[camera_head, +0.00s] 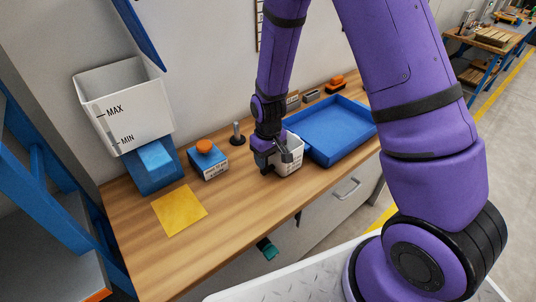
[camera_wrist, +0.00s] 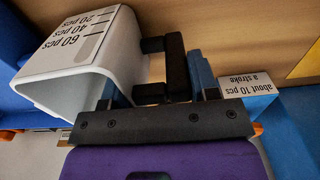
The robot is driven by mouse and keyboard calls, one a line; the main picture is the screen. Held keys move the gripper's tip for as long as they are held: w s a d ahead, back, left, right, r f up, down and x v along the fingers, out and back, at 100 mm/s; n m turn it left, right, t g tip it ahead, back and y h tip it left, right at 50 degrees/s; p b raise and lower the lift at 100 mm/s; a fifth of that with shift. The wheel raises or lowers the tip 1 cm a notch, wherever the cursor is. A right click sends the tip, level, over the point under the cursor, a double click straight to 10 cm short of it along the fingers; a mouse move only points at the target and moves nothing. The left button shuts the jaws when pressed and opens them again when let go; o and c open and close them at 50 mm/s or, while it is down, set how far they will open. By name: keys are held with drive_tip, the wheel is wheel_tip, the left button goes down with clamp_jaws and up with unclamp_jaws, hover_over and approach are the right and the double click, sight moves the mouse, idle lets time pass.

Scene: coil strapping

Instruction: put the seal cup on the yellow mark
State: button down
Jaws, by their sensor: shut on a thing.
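The seal cup (camera_head: 289,158) is a white square cup with a black handle, near the blue tray on the wooden bench. In the wrist view the cup (camera_wrist: 75,50) shows its "20, 40, 60 pcs" scale and its open rim. My gripper (camera_head: 267,160) is shut on the cup's black handle (camera_wrist: 176,68), on the cup's left side in the head view. I cannot tell whether the cup touches the bench. The yellow mark (camera_head: 180,210) is a flat, bare square at the bench's left front. Its corner shows at the wrist view's right edge (camera_wrist: 306,66).
A blue dispenser box with an orange button (camera_head: 208,161) and a dark post (camera_head: 237,136) stand behind the bench space between mark and cup. A white MAX/MIN hopper (camera_head: 125,105) sits above a blue chute behind the mark. The blue tray (camera_head: 330,130) is right of the cup.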

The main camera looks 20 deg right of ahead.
drive_tip(key=shift+f, duration=0.1)
drive_tip(key=shift+c, duration=1.9)
unclamp_jaws()
wheel_tip(320, 180, up, 12)
